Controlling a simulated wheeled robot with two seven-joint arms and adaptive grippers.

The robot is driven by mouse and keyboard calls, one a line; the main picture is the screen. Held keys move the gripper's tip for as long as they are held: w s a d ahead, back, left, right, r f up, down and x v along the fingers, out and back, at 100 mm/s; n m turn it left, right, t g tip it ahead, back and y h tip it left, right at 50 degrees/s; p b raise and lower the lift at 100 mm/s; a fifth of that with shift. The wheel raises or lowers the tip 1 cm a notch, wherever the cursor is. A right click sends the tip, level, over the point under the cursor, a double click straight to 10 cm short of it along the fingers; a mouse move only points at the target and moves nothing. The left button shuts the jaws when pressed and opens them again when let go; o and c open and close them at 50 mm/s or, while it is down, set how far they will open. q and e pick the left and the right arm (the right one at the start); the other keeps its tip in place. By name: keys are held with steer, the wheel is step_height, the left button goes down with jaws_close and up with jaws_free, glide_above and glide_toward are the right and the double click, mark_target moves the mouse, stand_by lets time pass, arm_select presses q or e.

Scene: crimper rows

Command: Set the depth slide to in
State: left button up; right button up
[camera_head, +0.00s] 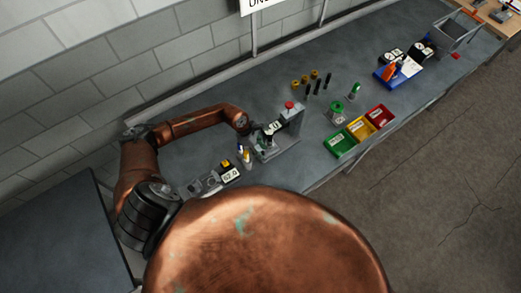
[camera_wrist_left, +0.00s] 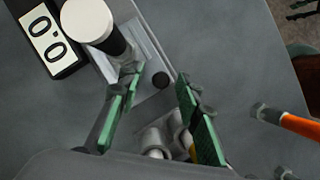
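A grey crimper stand (camera_head: 287,128) with a red top button stands on the bench, at the end of my left arm in the head view. My left gripper (camera_head: 256,137) is at its left side, small and partly hidden. In the left wrist view the two green-padded fingers of my left gripper (camera_wrist_left: 160,78) are open and apart. A small round black knob (camera_wrist_left: 159,80) shows in the gap between them, on or beside a grey metal rail; I cannot tell whether it is the depth slide. Neither pad visibly touches it. My right gripper is not in view.
A white-capped black post (camera_wrist_left: 88,22) and a display reading 0.0 (camera_wrist_left: 50,38) are close to the left finger. An orange-handled tool (camera_wrist_left: 299,125) lies to the right. Green, yellow and red bins (camera_head: 340,143) stand at the bench's front edge.

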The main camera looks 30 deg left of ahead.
arm_select(q)
steer(key=shift+c, duration=0.3)
steer(key=c, duration=0.8)
jaws_close()
steer(key=shift+w+r, duration=0.1)
